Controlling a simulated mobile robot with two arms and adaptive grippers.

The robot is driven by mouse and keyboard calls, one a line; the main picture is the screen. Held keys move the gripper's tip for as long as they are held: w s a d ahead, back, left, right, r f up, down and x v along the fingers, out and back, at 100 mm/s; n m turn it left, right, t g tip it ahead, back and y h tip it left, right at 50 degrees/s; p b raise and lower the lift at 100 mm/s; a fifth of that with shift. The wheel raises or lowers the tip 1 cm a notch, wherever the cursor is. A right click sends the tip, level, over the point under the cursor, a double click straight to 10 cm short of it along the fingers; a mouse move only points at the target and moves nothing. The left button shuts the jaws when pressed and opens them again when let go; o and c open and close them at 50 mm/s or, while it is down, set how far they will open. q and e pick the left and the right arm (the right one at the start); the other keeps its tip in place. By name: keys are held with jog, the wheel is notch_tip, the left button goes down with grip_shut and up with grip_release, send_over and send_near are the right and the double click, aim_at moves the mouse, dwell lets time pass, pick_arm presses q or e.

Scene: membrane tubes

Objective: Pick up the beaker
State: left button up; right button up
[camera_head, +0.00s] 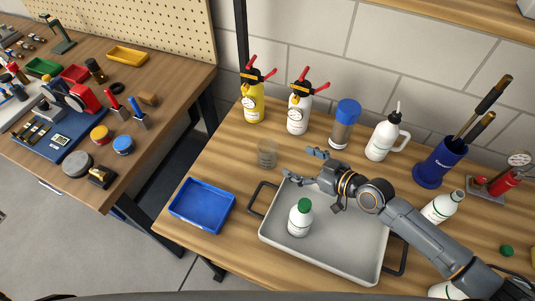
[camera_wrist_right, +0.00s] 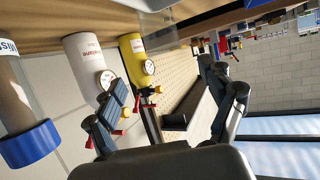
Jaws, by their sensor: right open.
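A small clear beaker (camera_head: 267,153) stands upright on the wooden table, behind the grey tray's back left corner. My right gripper (camera_head: 302,164) is open, with its two fingers pointing left toward the beaker. It is to the right of the beaker, apart from it, over the tray's back edge. The open fingers also show in the right wrist view (camera_wrist_right: 165,88), with nothing seen held between them. My left gripper is not in view.
The grey tray (camera_head: 325,271) holds a white bottle with a green cap (camera_head: 300,218). A blue bin (camera_head: 202,205) lies left of it. Yellow (camera_head: 253,102) and white (camera_head: 298,113) spray bottles and a blue-capped jar (camera_head: 343,124) stand behind. Table between beaker and bin is clear.

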aim_at(275, 151)
jog(key=b+x, duration=0.2)
jog(key=x, duration=0.5)
jog(key=shift+w+a+f, duration=0.1)
jog(key=shift+w+a, duration=0.1)
jog(key=shift+a, duration=0.2)
jog(key=b+x, duration=0.2)
jog(key=x, duration=0.3)
jog(key=shift+a+f, duration=0.15)
jog(key=shift+f, duration=0.1)
jog(key=shift+s, duration=0.1)
jog(key=shift+c, duration=0.9)
jog(key=c, duration=1.1)
